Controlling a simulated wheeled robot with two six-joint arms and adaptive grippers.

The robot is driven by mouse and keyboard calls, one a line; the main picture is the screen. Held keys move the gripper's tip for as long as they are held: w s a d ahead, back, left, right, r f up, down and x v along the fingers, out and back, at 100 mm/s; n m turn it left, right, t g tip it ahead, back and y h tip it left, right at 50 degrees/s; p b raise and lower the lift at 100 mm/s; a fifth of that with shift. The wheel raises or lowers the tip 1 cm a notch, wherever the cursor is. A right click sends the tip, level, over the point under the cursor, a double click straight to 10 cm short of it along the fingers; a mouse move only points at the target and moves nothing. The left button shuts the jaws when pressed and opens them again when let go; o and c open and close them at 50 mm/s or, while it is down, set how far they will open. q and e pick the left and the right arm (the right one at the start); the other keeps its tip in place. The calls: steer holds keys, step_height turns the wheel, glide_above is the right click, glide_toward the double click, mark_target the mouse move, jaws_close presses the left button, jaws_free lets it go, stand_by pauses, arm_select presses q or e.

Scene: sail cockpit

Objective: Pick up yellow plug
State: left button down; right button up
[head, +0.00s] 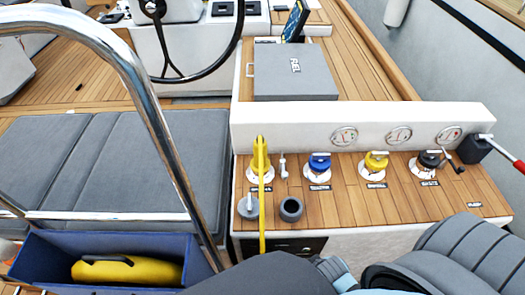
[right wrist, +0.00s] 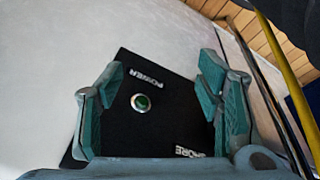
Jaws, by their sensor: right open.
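In the head view, a yellow plug-like piece (head: 260,155) stands at the left end of the wooden counter, over a white round base. A yellow cable (head: 262,215) runs straight down from it past the counter's front edge. The cable also appears to cross the upper right of the right wrist view (right wrist: 272,42). My right gripper (right wrist: 160,72) is open and empty. Its teal fingers stand on both sides of a black panel (right wrist: 130,125) with a green round button or lamp and the words SHORE and POWER. No yellow plug lies between the fingers. My left gripper is not in view.
Blue (head: 320,163), yellow (head: 376,162) and black (head: 429,160) winch-like knobs stand on the counter (head: 345,195). A dark cup (head: 291,209) sits near its front edge. A blue bin (head: 50,262) holds a yellow case (head: 128,271). A steel rail (head: 135,85) arches at left.

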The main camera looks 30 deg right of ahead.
steer(key=w+r+t+p, duration=0.1)
steer(key=w+r+p, duration=0.25)
steer(key=r, duration=1.05)
steer(key=w+d+r+m+t+h, duration=0.25)
steer(key=w+d+r+t, duration=0.4)
steer(key=w+r, duration=0.35)
steer(key=n+t+y, duration=0.4)
steer(key=n+y, duration=0.2)
steer(key=y, duration=0.3)
glide_toward(265, 154)
steer(key=shift+g+h, duration=0.25)
steer(key=b+x, duration=0.3)
steer(key=x, duration=0.9)
steer(key=shift+a, duration=0.1)
steer(key=shift+w+a, duration=0.1)
steer(key=shift+w, duration=0.1)
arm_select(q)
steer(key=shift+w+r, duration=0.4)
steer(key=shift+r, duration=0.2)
arm_select(e)
steer(key=shift+r, duration=0.15)
jaws_close()
